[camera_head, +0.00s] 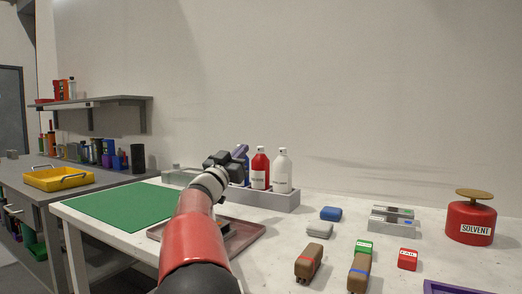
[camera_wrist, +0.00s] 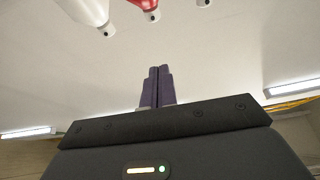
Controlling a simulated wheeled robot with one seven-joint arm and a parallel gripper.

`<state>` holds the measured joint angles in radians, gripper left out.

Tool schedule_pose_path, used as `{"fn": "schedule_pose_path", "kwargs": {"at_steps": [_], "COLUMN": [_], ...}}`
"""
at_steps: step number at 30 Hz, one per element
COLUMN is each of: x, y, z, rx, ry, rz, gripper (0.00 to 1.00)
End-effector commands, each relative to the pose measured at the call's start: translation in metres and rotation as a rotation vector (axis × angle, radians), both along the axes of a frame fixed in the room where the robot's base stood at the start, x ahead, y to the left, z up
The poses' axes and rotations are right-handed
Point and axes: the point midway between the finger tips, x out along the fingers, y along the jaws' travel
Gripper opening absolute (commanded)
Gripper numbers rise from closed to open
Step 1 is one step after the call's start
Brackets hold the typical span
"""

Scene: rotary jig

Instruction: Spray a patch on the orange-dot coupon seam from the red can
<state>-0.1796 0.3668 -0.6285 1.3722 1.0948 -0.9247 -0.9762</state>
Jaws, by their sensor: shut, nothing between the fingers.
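A red can (camera_head: 260,172) with a white label stands upright in a light rack (camera_head: 283,201) at the back of the table. Its top shows upside down in the wrist view (camera_wrist: 143,7). My gripper (camera_head: 241,152) is in front of the rack's left part, left of the red can and apart from it. Its purple fingers are together and empty in the wrist view (camera_wrist: 158,72). Grey coupon-like plates (camera_head: 392,221) lie right of centre; I cannot make out an orange dot or a seam. A brown tray (camera_head: 250,246) is partly hidden by my arm.
A white can (camera_head: 282,173) stands right of the red one; a blue can is mostly hidden behind my gripper. Right lie small blocks, brown handled tools (camera_head: 309,262) and a red solvent container (camera_head: 470,222). A green mat (camera_head: 120,205) lies clear at left.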

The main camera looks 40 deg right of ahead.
Motion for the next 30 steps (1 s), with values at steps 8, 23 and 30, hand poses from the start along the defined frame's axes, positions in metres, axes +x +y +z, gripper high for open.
{"fn": "schedule_pose_path", "kwargs": {"at_steps": [8, 23, 30], "x": [0.002, 0.020, 0.034], "y": [0.004, -0.044, -0.080], "z": [0.002, 0.029, 0.049], "rx": [0.003, 0.000, 0.001], "ry": [-0.019, -0.015, -0.014], "rz": [0.003, -0.001, 0.000], "gripper": [0.00, 0.00, 0.00]}}
